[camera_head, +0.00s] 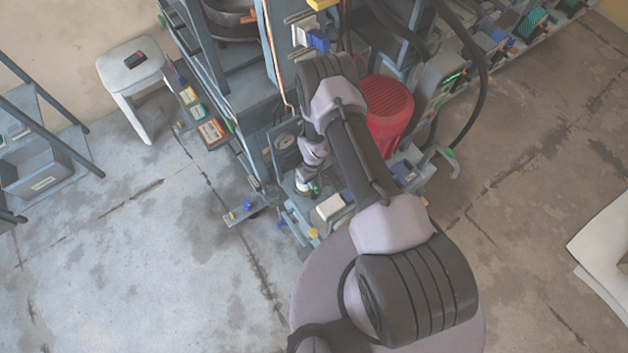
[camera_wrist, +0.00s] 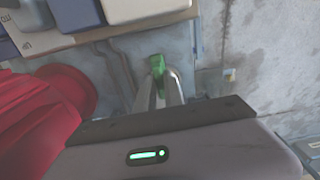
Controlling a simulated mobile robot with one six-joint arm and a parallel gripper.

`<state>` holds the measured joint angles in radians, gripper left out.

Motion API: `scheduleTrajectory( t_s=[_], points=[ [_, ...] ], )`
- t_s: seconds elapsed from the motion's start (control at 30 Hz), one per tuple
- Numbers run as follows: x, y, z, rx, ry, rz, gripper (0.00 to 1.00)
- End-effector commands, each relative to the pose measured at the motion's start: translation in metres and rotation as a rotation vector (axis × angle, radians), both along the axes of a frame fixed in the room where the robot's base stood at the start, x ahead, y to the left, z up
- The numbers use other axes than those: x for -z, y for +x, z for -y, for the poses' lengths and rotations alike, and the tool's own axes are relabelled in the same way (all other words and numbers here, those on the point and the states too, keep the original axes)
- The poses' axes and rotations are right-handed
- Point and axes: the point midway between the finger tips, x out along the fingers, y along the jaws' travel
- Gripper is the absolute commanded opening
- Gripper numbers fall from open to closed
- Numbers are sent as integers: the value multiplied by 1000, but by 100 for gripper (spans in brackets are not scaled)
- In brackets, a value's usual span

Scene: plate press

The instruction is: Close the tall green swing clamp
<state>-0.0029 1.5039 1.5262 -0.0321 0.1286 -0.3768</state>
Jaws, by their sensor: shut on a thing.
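The green swing clamp's handle (camera_wrist: 157,64) shows in the wrist view as a small green grip just above the middle. My gripper (camera_wrist: 158,82) has its two grey fingers closed around it. In the head view my gripper (camera_head: 305,187) points down at the front of the press, left of the red motor, with a small speck of green (camera_head: 316,188) beside it. The clamp's base and arm are mostly hidden by my fingers and wrist, so I cannot tell how far it is swung.
The red motor (camera_head: 386,108) stands close to the right of my wrist; it fills the left of the wrist view (camera_wrist: 40,112). A pale block (camera_head: 330,207) lies near my gripper. A white stool (camera_head: 130,64) stands at left. Floor at lower left is clear.

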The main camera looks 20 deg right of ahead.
Motion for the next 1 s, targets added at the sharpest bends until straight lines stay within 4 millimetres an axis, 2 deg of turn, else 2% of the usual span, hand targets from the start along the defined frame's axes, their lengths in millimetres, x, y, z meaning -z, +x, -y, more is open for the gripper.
scheduleTrajectory(
  t_s=[0.27, 1.0],
  points=[
    [1, 1, 0, -169, 0, 1, 0],
    [1, 0, 0, -871, 0, 0, 0]
  ],
)
